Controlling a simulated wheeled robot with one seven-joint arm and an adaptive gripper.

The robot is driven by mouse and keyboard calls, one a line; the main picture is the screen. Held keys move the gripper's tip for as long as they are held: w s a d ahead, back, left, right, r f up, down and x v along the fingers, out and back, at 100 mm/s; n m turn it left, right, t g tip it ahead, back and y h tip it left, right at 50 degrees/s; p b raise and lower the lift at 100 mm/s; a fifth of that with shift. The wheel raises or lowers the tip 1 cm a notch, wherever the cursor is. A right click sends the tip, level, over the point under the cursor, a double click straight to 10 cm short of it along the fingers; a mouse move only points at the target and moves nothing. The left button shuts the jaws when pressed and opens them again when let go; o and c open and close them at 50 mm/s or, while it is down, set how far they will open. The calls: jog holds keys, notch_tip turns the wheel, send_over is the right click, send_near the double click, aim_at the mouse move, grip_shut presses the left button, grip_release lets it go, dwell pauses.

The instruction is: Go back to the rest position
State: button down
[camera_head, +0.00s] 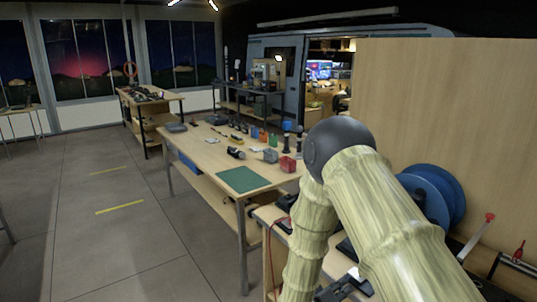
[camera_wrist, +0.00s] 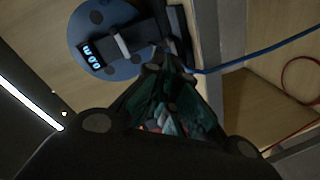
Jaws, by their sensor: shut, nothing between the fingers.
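My gripper (camera_wrist: 172,72) is shut and empty in the wrist view, its dark fingers drawn together at the middle. A device with lit blue digits (camera_wrist: 90,55) and a round blue disc (camera_wrist: 128,68) show just beyond the fingertips; I cannot tell whether they touch. In the head view my arm bends over the near bench at the lower right. The gripper is mostly hidden there behind the arm.
A blue spool (camera_head: 447,186) stands right of my arm, before a tall wooden panel (camera_head: 440,90). A long workbench (camera_head: 205,155) holds a green mat (camera_head: 242,180), a red bin (camera_head: 288,165) and tools. A blue cable (camera_wrist: 250,55) runs near the gripper. The left floor is clear.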

jog(key=s+d+f+g+y, duration=0.25)
jog(key=s+f+y, duration=0.55)
jog(key=s+f, duration=0.85)
jog(key=s+a+f+g+y, duration=0.1)
jog(key=s+f+g+y, duration=0.1)
jog(key=s, duration=1.1)
jog(key=s+a+f+m+g+y, duration=0.1)
jog(key=s+f+g+y, duration=0.2)
jog(key=s, duration=1)
notch_tip(320, 180, down, 2)
jog(key=g, duration=0.3)
jog(key=shift+a+f, duration=0.2)
